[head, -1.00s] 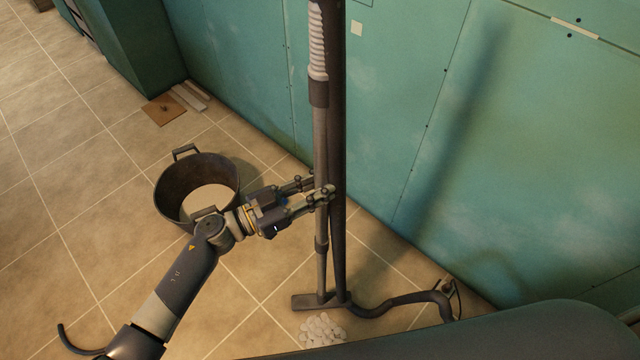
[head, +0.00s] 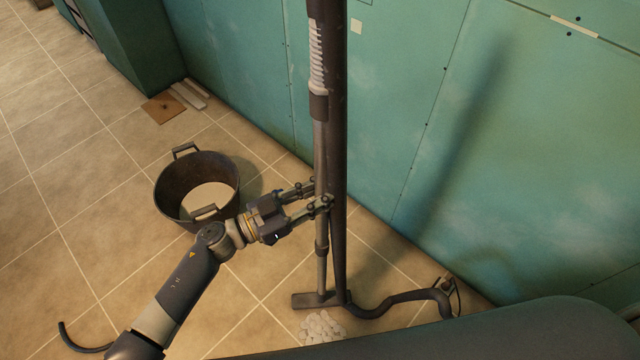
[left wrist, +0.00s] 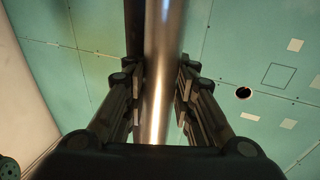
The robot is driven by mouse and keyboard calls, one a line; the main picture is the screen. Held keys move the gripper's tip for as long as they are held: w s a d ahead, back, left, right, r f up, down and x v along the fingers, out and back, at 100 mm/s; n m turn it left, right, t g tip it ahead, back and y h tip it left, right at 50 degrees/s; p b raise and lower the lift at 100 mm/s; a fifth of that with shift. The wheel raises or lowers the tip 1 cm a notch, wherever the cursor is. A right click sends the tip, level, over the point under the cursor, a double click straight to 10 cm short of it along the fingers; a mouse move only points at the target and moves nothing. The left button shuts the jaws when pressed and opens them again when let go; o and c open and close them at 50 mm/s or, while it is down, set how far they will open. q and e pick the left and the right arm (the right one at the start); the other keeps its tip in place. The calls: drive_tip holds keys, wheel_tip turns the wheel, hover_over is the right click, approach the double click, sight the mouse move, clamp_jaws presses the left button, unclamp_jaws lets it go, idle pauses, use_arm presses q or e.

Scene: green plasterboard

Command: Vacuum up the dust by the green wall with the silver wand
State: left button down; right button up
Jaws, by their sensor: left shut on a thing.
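The silver wand (head: 321,150) stands nearly upright in front of the green wall (head: 400,90), with a dark hose beside it. My left gripper (head: 321,197) is shut around the wand's tube. In the left wrist view the tube (left wrist: 160,75) runs between the two fingers (left wrist: 155,90). The wand's flat floor head (head: 312,299) rests on the tiles. A pale heap of dust (head: 322,327) lies just in front of the head, close to it; its lower edge is partly hidden by a dark curved shape. My right gripper is out of view.
A dark two-handled tub (head: 180,205) stands left of the wand, just behind my left arm. The hose (head: 395,299) bends along the floor to the right. Board scraps (head: 163,107) lie at the wall's foot. Tiles at the left are mostly clear.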

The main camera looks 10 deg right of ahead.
use_arm(q)
drive_tip(key=s+a+p, duration=0.2)
drive_tip(key=s+p, duration=0.6)
drive_tip(key=s, duration=2)
drive_tip(key=shift+s+p, duration=0.3)
drive_tip(key=shift+p, duration=0.05)
drive_tip(key=shift+r, duration=0.1)
